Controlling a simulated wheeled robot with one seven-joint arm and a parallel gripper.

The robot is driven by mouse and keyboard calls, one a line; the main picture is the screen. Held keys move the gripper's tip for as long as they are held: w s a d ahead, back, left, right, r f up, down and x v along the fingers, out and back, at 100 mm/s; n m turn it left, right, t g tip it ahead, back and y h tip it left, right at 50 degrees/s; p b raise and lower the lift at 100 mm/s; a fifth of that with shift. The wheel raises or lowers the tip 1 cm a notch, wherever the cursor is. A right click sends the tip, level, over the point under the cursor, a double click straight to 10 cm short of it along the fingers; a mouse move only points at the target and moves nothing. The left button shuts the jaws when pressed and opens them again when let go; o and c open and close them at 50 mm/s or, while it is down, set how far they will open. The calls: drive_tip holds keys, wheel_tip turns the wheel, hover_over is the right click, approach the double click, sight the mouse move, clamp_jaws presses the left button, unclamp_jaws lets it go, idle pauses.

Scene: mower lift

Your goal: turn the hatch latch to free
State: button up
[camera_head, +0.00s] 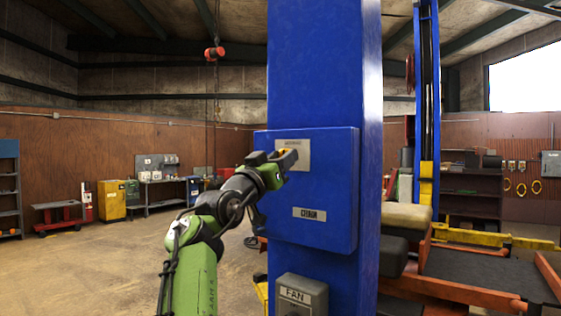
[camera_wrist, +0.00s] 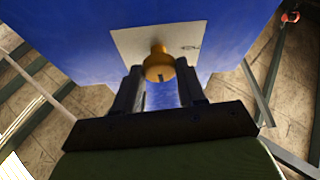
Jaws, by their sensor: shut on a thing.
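The hatch is a blue panel (camera_head: 325,185) on the front of a tall blue column. Its latch is a round yellow-orange knob (camera_wrist: 158,64) on a pale label plate (camera_wrist: 185,42) in the wrist view. The plate also shows near the top of the hatch in the head view (camera_head: 300,152). My gripper (camera_wrist: 160,82) has one dark finger on each side of the knob and is shut on it. In the head view my gripper (camera_head: 286,158) reaches the plate from the left and hides most of the knob. The hatch lies flat against the column.
A grey box marked FAN (camera_head: 300,295) sits on the column below the hatch. To the right stand an orange lift platform (camera_head: 480,275) and a padded seat (camera_head: 408,217). The floor at left (camera_head: 90,270) is open, with cabinets and a bench along the far wall.

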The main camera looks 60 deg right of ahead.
drive_tip(key=shift+s+r+n+t+y+p, duration=0.1)
drive_tip(key=shift+n+t+y+p, duration=0.9)
drive_tip(key=shift+n, duration=2.45)
drive_tip(key=shift+s+r+n+t+y+p, duration=0.15)
drive_tip(key=shift+n+t+y+p, duration=0.8)
drive_tip(key=shift+n, duration=2.45)
drive_tip(key=shift+r+n+t+y+p, duration=0.1)
drive_tip(key=shift+n+t+y+p, duration=0.35)
drive_tip(key=shift+n+t, duration=2)
drive_tip(key=shift+n+g, duration=0.8)
drive_tip(key=shift+n, duration=0.4)
drive_tip(key=o, duration=1)
drive_tip(key=shift+a+f, duration=0.1)
drive_tip(key=b+v, duration=0.9)
drive_tip(key=v, duration=0.6)
drive_tip(key=shift+a, duration=0.35)
